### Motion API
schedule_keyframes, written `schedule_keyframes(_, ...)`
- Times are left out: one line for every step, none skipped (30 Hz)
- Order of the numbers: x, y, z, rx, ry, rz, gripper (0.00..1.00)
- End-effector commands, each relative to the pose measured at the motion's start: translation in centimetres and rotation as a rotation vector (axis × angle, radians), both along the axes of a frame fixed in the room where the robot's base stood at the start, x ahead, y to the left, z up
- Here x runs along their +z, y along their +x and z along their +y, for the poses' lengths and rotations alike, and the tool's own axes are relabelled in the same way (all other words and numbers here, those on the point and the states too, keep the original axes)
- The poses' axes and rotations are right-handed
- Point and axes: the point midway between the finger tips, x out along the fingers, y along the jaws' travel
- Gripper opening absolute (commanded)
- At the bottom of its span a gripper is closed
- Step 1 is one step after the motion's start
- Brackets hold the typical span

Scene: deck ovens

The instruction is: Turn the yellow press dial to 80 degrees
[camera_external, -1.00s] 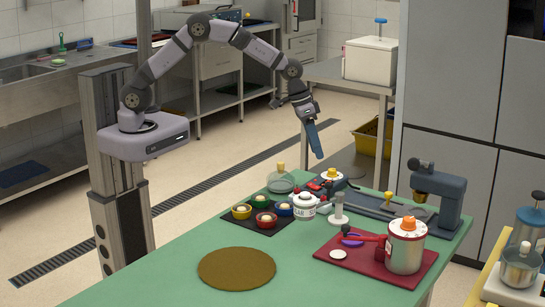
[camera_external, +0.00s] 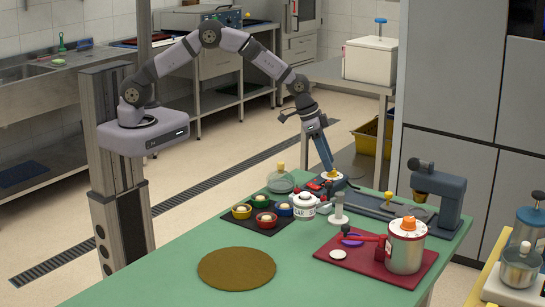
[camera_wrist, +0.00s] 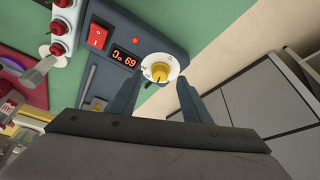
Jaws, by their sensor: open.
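The yellow press dial (camera_wrist: 160,72) shows in the wrist view, a yellow knob on a round white scale at the end of a dark blue-grey panel (camera_wrist: 155,35). A red digital display (camera_wrist: 125,59) beside it seems to read 69, with another character before it. In the external view the dial (camera_external: 331,174) is at the far edge of the green table. My gripper (camera_wrist: 158,84) is open, its two fingers pointing at the dial with one on each side in the picture. In the external view my gripper (camera_external: 328,166) is just above the dial; I cannot tell whether it touches.
A red rocker switch (camera_wrist: 97,37) is beside the display. On the green table (camera_external: 170,280) are a white jar (camera_external: 304,206), a dark tray with small coloured bowls (camera_external: 264,218), a glass dome (camera_external: 281,182) and a blue-grey press (camera_external: 438,195).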

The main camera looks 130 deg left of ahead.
Motion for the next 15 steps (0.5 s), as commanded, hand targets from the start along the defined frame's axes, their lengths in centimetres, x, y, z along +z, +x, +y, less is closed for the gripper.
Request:
schedule_keyframes(-0.4, 0.2, 0.1, 0.0, -0.002, 0.001, 0.44)
schedule_keyframes(-0.6, 0.3, 0.1, 0.0, -0.002, 0.001, 0.44)
schedule_keyframes(-1.0, 0.4, 0.2, 0.0, -0.002, 0.001, 0.44)
schedule_keyframes(-1.2, 0.5, 0.2, 0.0, -0.002, 0.001, 0.44)
schedule_keyframes(-1.3, 0.6, 0.3, 0.0, 0.0, 0.0, 0.44)
schedule_keyframes(-1.6, 0.7, 0.3, 0.0, 0.0, 0.0, 0.44)
schedule_keyframes(-1.7, 0.7, 0.3, 0.0, 0.0, 0.0, 0.44)
schedule_keyframes(-1.9, 0.7, 0.3, 0.0, 0.0, 0.0, 0.44)
schedule_keyframes(-2.0, 0.8, 0.4, 0.0, 0.0, 0.0, 0.44)
schedule_keyframes(-2.0, 0.8, 0.4, 0.0, 0.0, 0.0, 0.44)
schedule_keyframes(-2.1, 0.8, 0.4, 0.0, 0.0, 0.0, 0.44)
schedule_keyframes(-2.1, 0.8, 0.4, 0.001, 0.0, -0.001, 0.44)
schedule_keyframes(-2.2, 0.8, 0.4, 0.001, 0.0, -0.001, 0.44)
schedule_keyframes(-2.2, 0.8, 0.4, 0.001, 0.0, -0.001, 0.44)
schedule_keyframes(-2.2, 0.8, 0.4, 0.001, 0.0, -0.001, 0.44)
